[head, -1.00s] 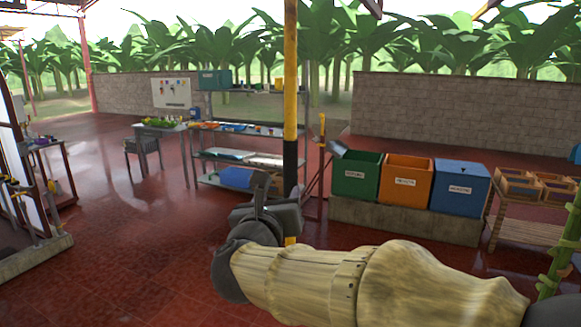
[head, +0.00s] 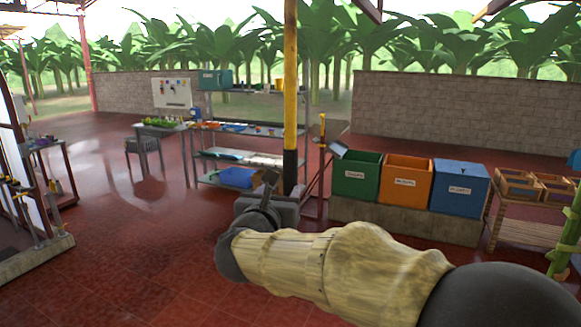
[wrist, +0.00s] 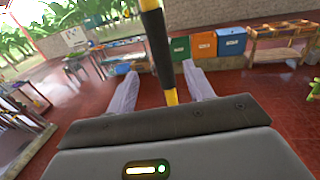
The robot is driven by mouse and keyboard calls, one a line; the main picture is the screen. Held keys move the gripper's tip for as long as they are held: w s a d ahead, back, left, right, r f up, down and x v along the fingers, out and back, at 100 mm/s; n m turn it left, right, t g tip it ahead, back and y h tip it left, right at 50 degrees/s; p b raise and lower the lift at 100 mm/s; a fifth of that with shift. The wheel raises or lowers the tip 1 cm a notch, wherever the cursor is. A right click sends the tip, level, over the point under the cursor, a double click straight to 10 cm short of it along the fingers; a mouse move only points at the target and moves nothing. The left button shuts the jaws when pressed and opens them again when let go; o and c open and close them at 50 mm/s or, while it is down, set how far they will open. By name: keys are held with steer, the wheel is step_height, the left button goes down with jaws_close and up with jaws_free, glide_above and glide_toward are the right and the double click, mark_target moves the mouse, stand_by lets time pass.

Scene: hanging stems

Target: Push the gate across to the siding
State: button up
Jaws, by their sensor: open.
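I cannot make out the gate or the siding for certain in either view. My gripper (head: 268,192) is at the end of my arm in the middle of the head view, in front of the foot of a yellow and black post (head: 290,85). In the wrist view my gripper (wrist: 162,88) shows two grey fingers spread well apart with nothing held between them. The post (wrist: 157,45) stands beyond, lined up with the gap between the fingers. I cannot tell how far off it is.
Green (head: 357,175), orange (head: 407,183) and blue (head: 460,187) bins stand on a low ledge to the right. A metal shelf (head: 240,155) stands behind the post. A green stem (head: 568,240) hangs at the right edge. Red floor (head: 120,250) is clear at left.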

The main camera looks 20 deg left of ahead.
mark_target(289, 175)
steer(key=w+p, duration=0.1)
steer(key=w, duration=0.2)
steer(key=w+p, duration=0.2)
steer(key=w, duration=0.1)
steer(key=w+a+p, duration=0.1)
steer(key=w+p, duration=0.1)
steer(key=w, duration=0.2)
steer(key=shift+a+r, duration=0.1)
steer(key=shift+r, duration=0.05)
steer(key=shift+w, duration=0.65)
